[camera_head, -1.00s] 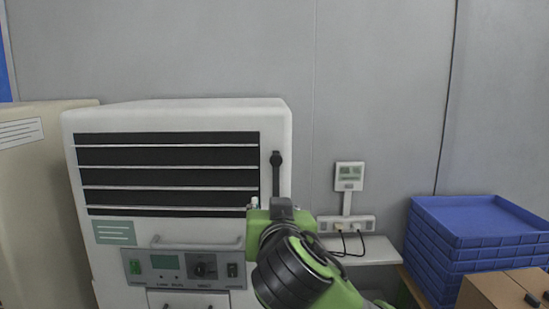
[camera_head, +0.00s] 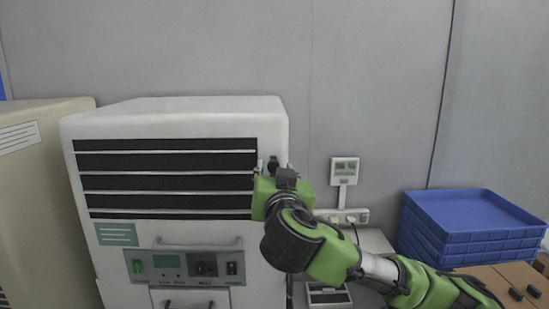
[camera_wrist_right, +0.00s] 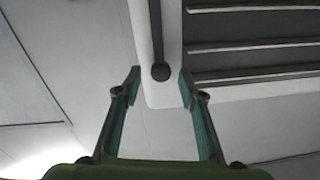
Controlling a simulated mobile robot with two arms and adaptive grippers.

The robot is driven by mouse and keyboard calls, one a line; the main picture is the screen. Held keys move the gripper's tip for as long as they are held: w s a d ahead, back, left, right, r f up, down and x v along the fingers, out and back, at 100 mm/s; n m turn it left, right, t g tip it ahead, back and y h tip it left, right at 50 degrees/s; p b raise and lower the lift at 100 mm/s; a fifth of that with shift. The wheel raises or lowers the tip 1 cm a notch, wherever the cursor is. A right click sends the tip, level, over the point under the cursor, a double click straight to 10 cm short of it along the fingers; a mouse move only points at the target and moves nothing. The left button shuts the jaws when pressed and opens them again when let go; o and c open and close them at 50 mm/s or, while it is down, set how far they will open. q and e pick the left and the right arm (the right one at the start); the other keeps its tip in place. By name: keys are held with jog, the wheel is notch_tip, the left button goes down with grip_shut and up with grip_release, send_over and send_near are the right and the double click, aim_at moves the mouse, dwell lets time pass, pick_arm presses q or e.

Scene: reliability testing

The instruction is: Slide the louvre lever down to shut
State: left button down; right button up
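The louvre lever is a dark bar with a round knob at its upper end, on the right of the white machine's front. The knob (camera_head: 273,162) shows just above my right gripper (camera_head: 275,175). The right wrist view, which looks turned over, shows the lever knob (camera_wrist_right: 160,72) between the two spread fingers of the right gripper (camera_wrist_right: 160,85), with a gap on each side. The gripper is open and hides the lower lever in the head view. The louvre (camera_head: 165,164) shows thin pale slats with wide dark gaps. My left gripper is not in view.
The white machine (camera_head: 185,115) has a handle and control panel (camera_head: 184,267) below the louvre. A wall display (camera_head: 344,170) and socket strip are to the right. Stacked blue trays (camera_head: 470,215) and cardboard boxes (camera_head: 505,280) stand at far right, beyond my right arm.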

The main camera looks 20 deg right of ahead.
jog(key=shift+p+x, duration=0.3)
jog(key=shift+x, duration=0.7)
grip_shut()
notch_tip(320, 180, down, 10)
jog(key=b, duration=1.2)
jog(key=shift+b, duration=0.35)
jog(key=shift+a, duration=0.1)
